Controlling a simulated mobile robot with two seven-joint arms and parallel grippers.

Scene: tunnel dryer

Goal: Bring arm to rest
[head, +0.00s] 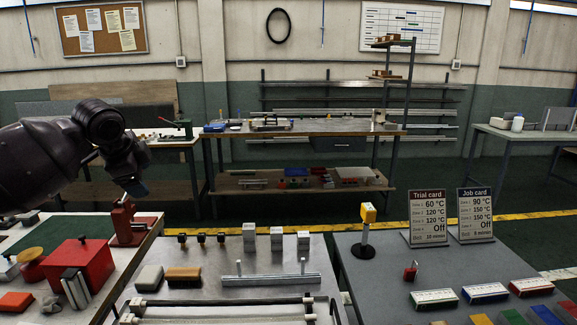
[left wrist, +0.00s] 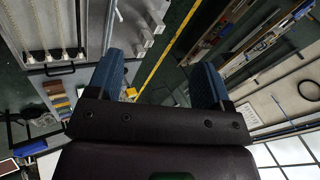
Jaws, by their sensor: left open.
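My left arm comes in from the left in the head view, raised over the left table. My right arm and gripper are in neither view.
The left table holds a red box (head: 82,268). The middle table has a brush (head: 184,277) and a metal rail (head: 270,280). The right table holds a yellow-topped post (head: 368,214), a Trial card (head: 428,217) and a Job card (head: 475,213). A workbench (head: 300,128) stands behind.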

